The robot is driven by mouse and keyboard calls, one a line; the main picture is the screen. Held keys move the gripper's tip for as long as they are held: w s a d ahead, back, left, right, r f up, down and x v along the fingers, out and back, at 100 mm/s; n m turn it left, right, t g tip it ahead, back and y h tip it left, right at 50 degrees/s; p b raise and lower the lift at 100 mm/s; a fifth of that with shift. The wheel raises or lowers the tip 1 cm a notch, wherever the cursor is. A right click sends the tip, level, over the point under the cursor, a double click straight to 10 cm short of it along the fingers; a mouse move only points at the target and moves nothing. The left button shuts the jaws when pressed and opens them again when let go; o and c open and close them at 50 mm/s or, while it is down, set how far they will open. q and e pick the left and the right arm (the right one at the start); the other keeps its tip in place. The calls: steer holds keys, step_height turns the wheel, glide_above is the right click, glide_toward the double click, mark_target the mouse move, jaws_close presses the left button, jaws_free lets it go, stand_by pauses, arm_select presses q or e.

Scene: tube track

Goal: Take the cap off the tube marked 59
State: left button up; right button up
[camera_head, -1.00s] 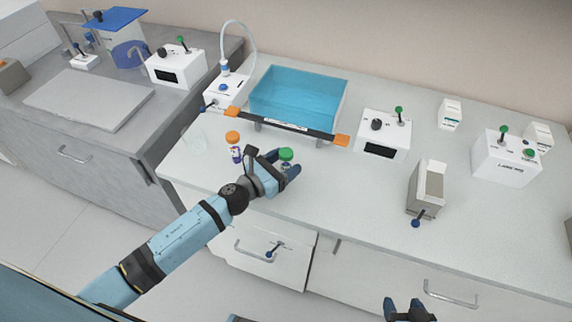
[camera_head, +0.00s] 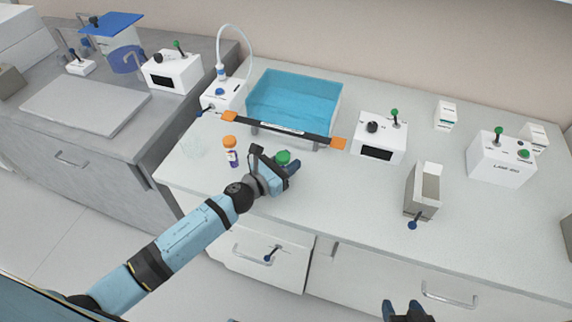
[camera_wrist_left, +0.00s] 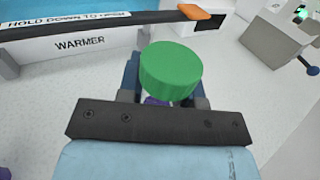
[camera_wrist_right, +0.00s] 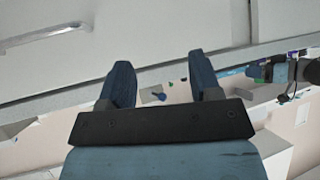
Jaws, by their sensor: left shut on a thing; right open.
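A tube with a green cap (camera_head: 283,157) stands at the counter's front left. The cap also shows from above in the left wrist view (camera_wrist_left: 171,72). My left gripper (camera_head: 284,167) is shut on this tube, its fingers on both sides just below the cap. The fingers hide most of the tube, and no number on it is readable. Another tube with an orange cap (camera_head: 230,142) stands upright to the left, apart from the gripper; its label is too small to read. My right gripper (camera_head: 405,309) is open and empty, low in front of the drawers.
Behind the tubes is a blue-water warmer (camera_head: 295,100) with a dark hold-down bar (camera_head: 280,129). White control boxes (camera_head: 380,138) and a grey holder (camera_head: 423,190) stand to the right. The counter's front middle is clear.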

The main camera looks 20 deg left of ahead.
arm_select(q)
step_height(320, 180, up, 20)
steer(key=p, duration=0.7)
steer(key=shift+o, duration=1)
jaws_close()
steer(key=shift+s, duration=0.1)
